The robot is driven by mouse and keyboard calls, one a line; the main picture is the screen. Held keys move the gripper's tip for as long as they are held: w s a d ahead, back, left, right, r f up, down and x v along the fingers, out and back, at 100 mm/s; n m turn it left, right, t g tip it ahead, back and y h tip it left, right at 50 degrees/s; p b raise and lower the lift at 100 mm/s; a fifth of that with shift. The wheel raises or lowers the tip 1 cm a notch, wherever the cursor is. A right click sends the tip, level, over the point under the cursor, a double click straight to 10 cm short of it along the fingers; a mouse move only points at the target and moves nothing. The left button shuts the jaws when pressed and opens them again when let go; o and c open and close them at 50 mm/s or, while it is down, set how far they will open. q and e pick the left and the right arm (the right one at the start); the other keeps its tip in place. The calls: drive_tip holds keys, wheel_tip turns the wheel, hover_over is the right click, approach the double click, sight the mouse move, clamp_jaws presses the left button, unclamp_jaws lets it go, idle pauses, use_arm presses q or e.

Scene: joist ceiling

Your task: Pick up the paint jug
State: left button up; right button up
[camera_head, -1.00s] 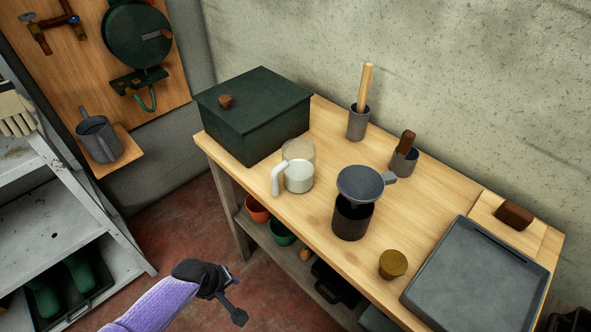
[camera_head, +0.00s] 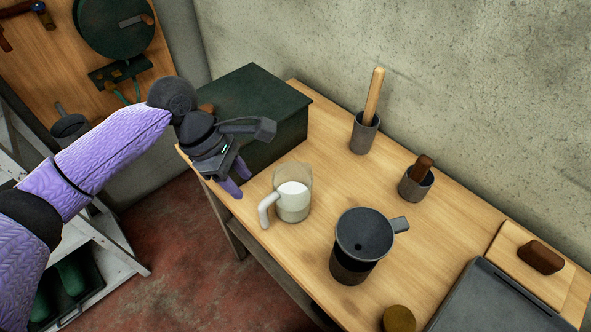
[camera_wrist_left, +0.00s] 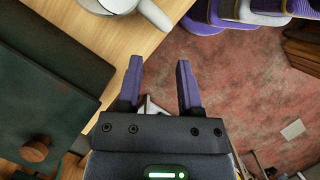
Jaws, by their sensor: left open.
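The paint jug (camera_head: 293,201) is a clear jug with white contents and a white handle on its left side. It stands upright on the wooden workbench (camera_head: 327,180) near the front edge. My left gripper (camera_head: 238,180) is open and empty, left of the jug and apart from it, beside the green box. In the left wrist view my open fingers (camera_wrist_left: 159,65) point toward the bench edge and floor, and the jug with its handle (camera_wrist_left: 153,14) shows at the top, partly cut off. My right gripper is not in view.
A dark green lidded box (camera_head: 262,105) stands behind my left gripper. A dark pot with a grey funnel-like top (camera_head: 364,235) stands right of the jug. Grey cups with wooden-handled tools (camera_head: 364,132) stand toward the wall. Bench top is bare between jug and cups.

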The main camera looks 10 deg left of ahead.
sight(262, 212)
use_arm(q)
drive_tip(key=b+x, duration=0.3)
drive_tip(key=x, duration=0.6)
drive_tip(key=shift+s+a+b, duration=0.1)
drive_tip(key=shift+s+b, duration=0.1)
drive_tip(key=shift+b, duration=0.1)
drive_tip(key=shift+d+f, duration=0.2)
drive_tip(key=shift+f, duration=0.1)
drive_tip(key=shift+c, duration=0.4)
clamp_jaws()
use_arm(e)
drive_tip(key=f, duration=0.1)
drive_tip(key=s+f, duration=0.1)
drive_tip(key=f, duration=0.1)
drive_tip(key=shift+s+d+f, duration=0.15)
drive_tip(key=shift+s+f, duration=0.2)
